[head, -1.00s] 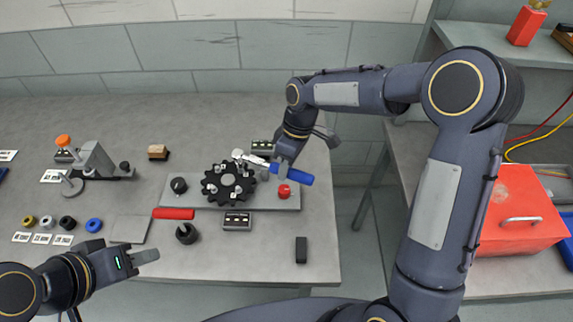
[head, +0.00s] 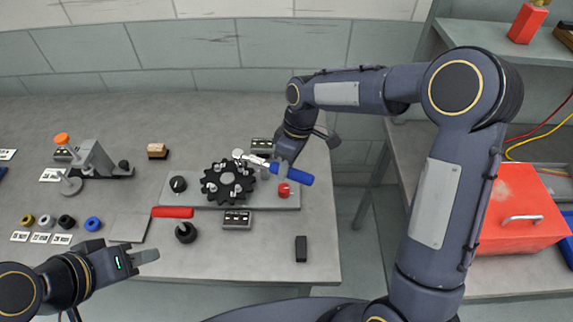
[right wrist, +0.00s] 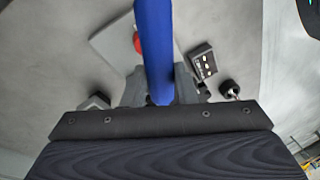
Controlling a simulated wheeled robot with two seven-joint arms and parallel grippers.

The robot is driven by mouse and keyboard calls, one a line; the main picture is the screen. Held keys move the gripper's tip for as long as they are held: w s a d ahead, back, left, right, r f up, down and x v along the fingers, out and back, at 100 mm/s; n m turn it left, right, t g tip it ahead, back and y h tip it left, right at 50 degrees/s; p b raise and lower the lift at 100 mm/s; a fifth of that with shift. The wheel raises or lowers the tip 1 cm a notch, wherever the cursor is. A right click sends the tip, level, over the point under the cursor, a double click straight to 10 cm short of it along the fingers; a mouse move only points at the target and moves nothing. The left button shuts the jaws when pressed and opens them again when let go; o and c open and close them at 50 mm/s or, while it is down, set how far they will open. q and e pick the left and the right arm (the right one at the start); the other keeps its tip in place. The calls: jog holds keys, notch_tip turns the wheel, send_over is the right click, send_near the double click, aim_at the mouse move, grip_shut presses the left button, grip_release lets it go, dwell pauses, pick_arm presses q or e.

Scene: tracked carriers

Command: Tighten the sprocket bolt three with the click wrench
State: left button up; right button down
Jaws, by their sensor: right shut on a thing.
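A black toothed sprocket (head: 227,184) with several upright bolts lies on a grey base plate (head: 205,201) in the head view. A click wrench with a blue handle (head: 298,176) reaches over the sprocket's upper right, its silver head (head: 239,155) at the rim; I cannot tell which bolt it is on. My right gripper (head: 281,168) is shut on the wrench. In the right wrist view the blue handle (right wrist: 154,45) runs up between its fingers. My left gripper (head: 147,256) is empty near the table's front edge; its jaw opening is unclear.
A black knob (head: 178,185) and a red button (head: 284,190) stand on the plate's ends. A red-handled tool (head: 172,212) lies in front. Small boxes with indicators (head: 237,220) stand nearby. A red toolbox (head: 520,220) is at the right.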

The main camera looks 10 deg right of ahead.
jog(key=shift+f, duration=0.1)
dwell(0.3)
jog(key=shift+f+b, duration=0.35)
jog(key=shift+b, duration=0.05)
jog(key=shift+f, duration=0.1)
dwell(0.8)
jog(key=shift+f+b, duration=0.3)
jog(key=shift+b, duration=0.05)
dwell(0.4)
jog(key=c, duration=1.7)
grip_release()
grip_shut()
